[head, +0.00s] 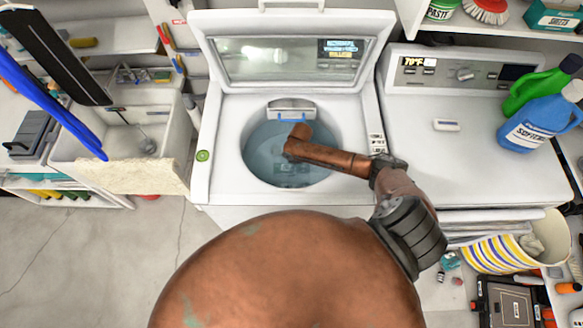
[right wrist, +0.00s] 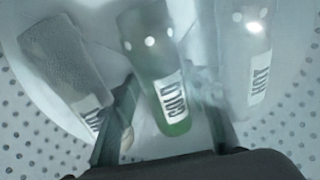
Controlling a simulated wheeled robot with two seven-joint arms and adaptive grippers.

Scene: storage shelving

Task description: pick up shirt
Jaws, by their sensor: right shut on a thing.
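The top-loading washing machine (head: 208,150) stands with its lid up. My right arm reaches over its rim into the round tub, and the gripper's fingers are hard to make out there in the head view. In the right wrist view my right gripper (right wrist: 165,120) is inside the pale, perforated drum, its dark fingers on either side of a green, labelled item (right wrist: 146,45). A grey, cloth-like item (right wrist: 62,55) with a label lies to the left, and a pale, see-through labelled item (right wrist: 248,60) to the right. I cannot tell which is a shirt.
A second white machine (head: 455,170) stands at right, with blue (head: 540,125) and green (head: 540,90) bottles on it. A striped basket (head: 495,253) is on the floor below. A utility sink (head: 115,140) is at left. The floor at front left is clear.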

